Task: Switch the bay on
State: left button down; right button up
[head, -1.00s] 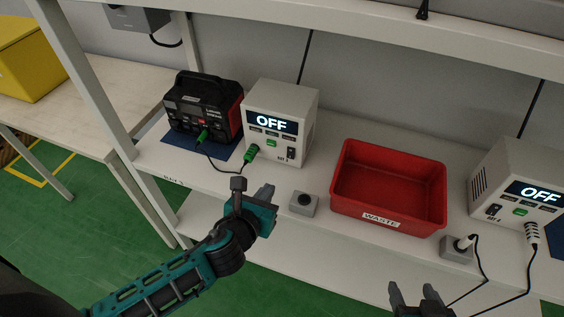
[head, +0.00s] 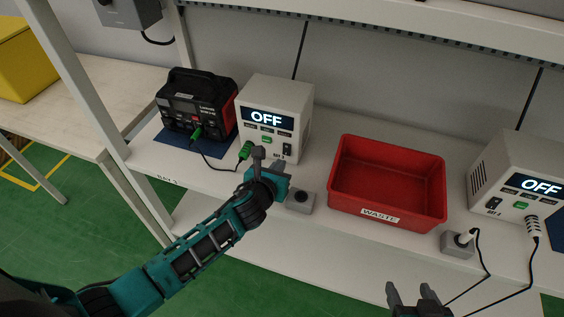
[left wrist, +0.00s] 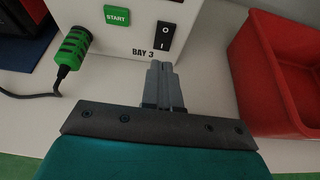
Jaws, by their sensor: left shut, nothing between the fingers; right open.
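The left bay's white power unit (head: 275,112) stands on the shelf with its display reading OFF. In the left wrist view its front shows a green START button (left wrist: 117,15), a black rocker switch (left wrist: 165,37) and the label BAY 3. A green plug (left wrist: 72,48) on a black cable is at its lower left. My left gripper (left wrist: 163,72) is shut and empty, its fingertips just in front of and below the rocker switch; I cannot tell if they touch the unit. My right gripper (head: 409,292) is open and empty at the bottom, before the shelf edge.
A black battery pack (head: 196,104) on a blue mat stands left of the unit. A grey socket box (head: 300,201) sits right of my left gripper, beside the red WASTE bin (head: 388,183). Another white unit (head: 520,175), also reading OFF, stands at the right.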

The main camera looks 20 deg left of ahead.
aim_at(286, 149)
pick_arm(q)
jog(key=shift+w+f, duration=0.1)
jog(key=shift+w, duration=1.3)
jog(key=shift+f+b, duration=0.25)
jog(key=shift+b, duration=0.4)
jog(key=shift+w+r, duration=0.1)
jog(key=shift+r, duration=0.2)
jog(key=shift+w+r+t+p, duration=0.15)
jog(key=shift+r+t+p, duration=0.15)
jog(key=shift+r+p, duration=0.65)
jog(key=shift+f, duration=0.1)
